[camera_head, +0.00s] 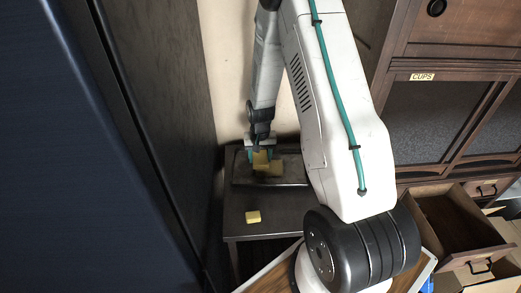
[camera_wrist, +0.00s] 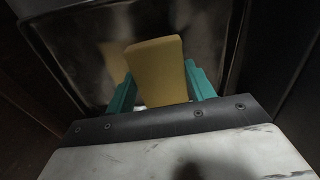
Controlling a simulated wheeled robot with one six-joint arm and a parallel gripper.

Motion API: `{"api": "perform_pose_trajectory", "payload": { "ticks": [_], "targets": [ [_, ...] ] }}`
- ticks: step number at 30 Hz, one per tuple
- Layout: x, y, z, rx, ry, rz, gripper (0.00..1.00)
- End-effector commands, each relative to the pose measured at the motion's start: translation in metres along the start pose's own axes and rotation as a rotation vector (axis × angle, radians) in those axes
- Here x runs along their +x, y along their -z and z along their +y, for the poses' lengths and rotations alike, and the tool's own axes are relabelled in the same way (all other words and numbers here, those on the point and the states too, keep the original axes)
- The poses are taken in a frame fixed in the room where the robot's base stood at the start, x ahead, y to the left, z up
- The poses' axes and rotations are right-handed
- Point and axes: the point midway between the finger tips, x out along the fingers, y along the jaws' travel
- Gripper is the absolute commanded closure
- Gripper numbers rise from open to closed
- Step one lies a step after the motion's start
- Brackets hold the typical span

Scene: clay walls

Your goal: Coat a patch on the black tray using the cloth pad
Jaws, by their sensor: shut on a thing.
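The black tray (camera_head: 297,171) lies on a small dark table, and its dark, shiny inside fills much of the wrist view (camera_wrist: 75,50). My gripper (camera_head: 259,153) is over the tray, its teal fingers shut on the yellow cloth pad (camera_wrist: 158,68). The pad also shows between the fingers in the head view (camera_head: 261,158). A dull yellow patch (camera_head: 272,169) shows on the tray beside the pad; its edge shows left of the pad in the wrist view (camera_wrist: 114,62). I cannot tell whether the pad touches the tray.
A small yellow block (camera_head: 253,217) lies on the table (camera_head: 240,205) in front of the tray. A dark panel (camera_head: 165,100) stands close on the left. A wooden cabinet (camera_head: 450,75) labelled CUPS and an open drawer (camera_head: 455,222) are on the right.

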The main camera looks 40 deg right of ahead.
Motion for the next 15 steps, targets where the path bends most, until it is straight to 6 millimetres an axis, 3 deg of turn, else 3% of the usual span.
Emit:
{"api": "perform_pose_trajectory", "payload": {
  "ticks": [9, 15],
  "targets": [
    [-0.028, 0.000, -0.002, -0.002, 0.001, 0.002, 0.65],
    [-0.034, -0.001, -0.002, -0.003, 0.000, 0.000, 0.65]
  ]
}}
